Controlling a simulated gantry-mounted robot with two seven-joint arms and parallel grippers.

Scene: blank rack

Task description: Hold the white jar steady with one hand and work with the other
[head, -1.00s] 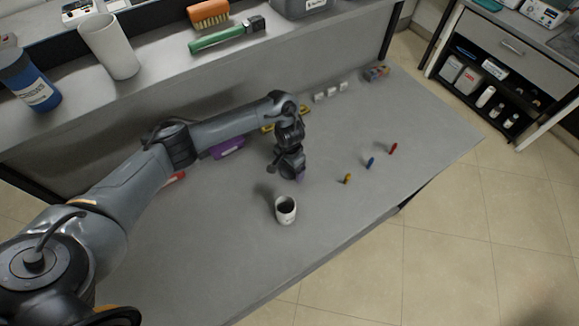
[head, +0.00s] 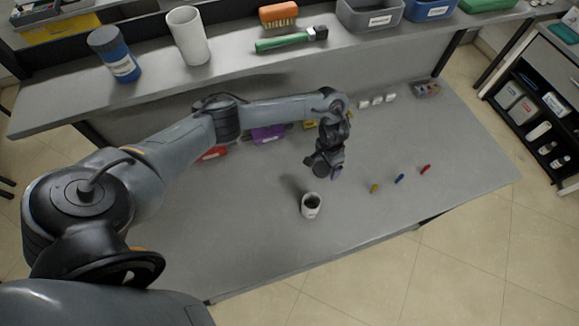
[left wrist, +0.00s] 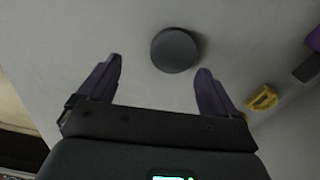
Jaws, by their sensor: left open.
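My right gripper is not in view.
Small yellow (head: 374,188), blue (head: 399,179) and red (head: 425,169) pieces stand right of the jar. Red (head: 212,154) and purple (head: 268,134) bins line the bench's back. A raised shelf (head: 225,70) holds a white cylinder (head: 188,36). Bench around the jar is clear.

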